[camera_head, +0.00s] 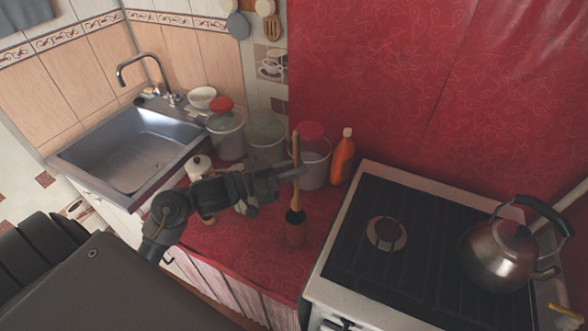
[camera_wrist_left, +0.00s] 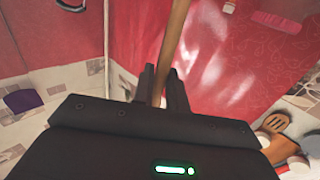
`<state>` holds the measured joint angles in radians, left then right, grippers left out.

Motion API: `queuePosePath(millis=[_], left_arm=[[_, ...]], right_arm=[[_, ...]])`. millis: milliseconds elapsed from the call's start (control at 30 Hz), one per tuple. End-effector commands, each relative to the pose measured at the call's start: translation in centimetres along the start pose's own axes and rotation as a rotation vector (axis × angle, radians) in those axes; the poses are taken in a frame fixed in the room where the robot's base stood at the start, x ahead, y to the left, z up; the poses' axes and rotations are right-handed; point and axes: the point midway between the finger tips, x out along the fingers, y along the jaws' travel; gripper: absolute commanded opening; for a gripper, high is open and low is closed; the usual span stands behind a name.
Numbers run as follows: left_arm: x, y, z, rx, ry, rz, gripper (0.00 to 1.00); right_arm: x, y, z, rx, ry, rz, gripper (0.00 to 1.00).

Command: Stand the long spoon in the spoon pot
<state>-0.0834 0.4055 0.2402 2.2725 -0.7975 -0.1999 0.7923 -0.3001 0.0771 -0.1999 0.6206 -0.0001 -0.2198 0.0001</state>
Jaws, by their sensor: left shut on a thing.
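The long wooden spoon (camera_head: 296,150) is upright in my left gripper (camera_head: 292,172), which is shut on its handle. In the left wrist view the spoon handle (camera_wrist_left: 169,40) runs up between the two dark fingers of the left gripper (camera_wrist_left: 162,88). The right gripper is not in view.
A stove (camera_head: 350,225) with a kettle (camera_head: 497,252) is at the right. A steel sink (camera_head: 135,150) is at the left.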

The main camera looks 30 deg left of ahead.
Motion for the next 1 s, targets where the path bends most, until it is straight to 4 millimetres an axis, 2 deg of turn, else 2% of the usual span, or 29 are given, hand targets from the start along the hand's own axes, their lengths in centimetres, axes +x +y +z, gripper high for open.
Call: queuePosePath(millis=[33, 200, 1000], left_arm=[[0.0, 0.0, 0.8, 0.000, 0.001, 0.000, 0.00], [0.0, 0.0, 2.0, 0.001, 0.001, 0.000, 0.00], [0.1, 0.0, 8.7, 0.000, -0.001, 0.000, 0.00]], right_arm=[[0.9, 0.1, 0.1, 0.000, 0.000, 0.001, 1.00], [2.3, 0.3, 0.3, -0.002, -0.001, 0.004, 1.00], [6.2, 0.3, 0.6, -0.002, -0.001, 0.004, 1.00]])
